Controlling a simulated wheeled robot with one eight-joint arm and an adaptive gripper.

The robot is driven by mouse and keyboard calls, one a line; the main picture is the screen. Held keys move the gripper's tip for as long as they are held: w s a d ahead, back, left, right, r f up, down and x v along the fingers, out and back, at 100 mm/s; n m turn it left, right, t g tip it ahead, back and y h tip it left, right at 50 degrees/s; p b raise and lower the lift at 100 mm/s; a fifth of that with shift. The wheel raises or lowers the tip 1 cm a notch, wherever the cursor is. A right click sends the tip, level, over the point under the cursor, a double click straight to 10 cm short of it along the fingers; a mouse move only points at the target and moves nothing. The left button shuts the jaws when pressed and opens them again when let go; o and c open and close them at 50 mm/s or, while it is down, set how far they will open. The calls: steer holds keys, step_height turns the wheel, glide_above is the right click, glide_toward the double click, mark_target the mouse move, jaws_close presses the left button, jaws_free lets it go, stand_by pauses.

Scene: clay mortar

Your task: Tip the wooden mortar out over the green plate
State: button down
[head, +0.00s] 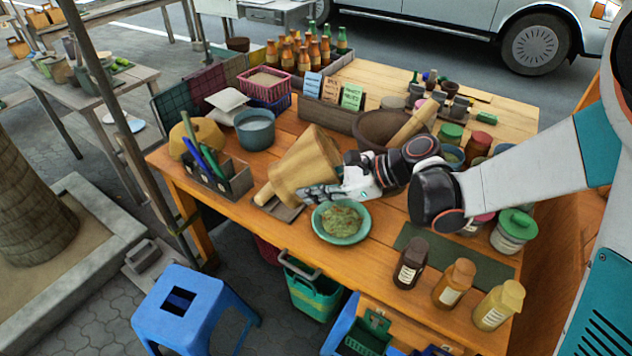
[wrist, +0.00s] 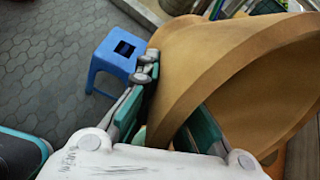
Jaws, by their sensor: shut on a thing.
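The wooden mortar (head: 303,164) is a tan goblet shape in the head view. The green plate (head: 318,229) lies on the table just below and right of the mortar, holding a greenish-brown mash (head: 341,222).
A dark clay bowl with a pestle (head: 412,122) stands behind my gripper. A pen box (head: 222,182) and grey pot (head: 255,129) stand to the left. Bottles (head: 411,263) line the right front edge. A blue stool (head: 182,301) stands on the ground in front.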

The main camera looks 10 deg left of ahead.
steer(key=h+p, duration=0.1)
steer(key=p, duration=0.1)
steer(key=a+r+h+p, duration=0.1)
steer(key=p, duration=0.1)
steer(key=shift+s+r+t, duration=0.2)
steer(key=shift+r+t, duration=0.1)
steer(key=h, duration=0.1)
steer(key=f+n+t+h+p, duration=0.1)
steer(key=h, duration=0.1)
steer(key=d+f+h+p, duration=0.1)
steer(key=h, duration=0.1)
steer(key=shift+w, duration=0.2)
steer(key=h, duration=0.1)
steer(key=f+t+h, duration=0.1)
steer(key=d+h, duration=0.1)
steer(key=shift+w+f+n+t+h, duration=0.2)
steer(key=shift+f+n+t+h, duration=0.1)
steer(key=shift+n, duration=0.1)
steer(key=shift+d+b, duration=0.15)
steer(key=shift+b, duration=0.15)
steer(key=shift+w, duration=0.1)
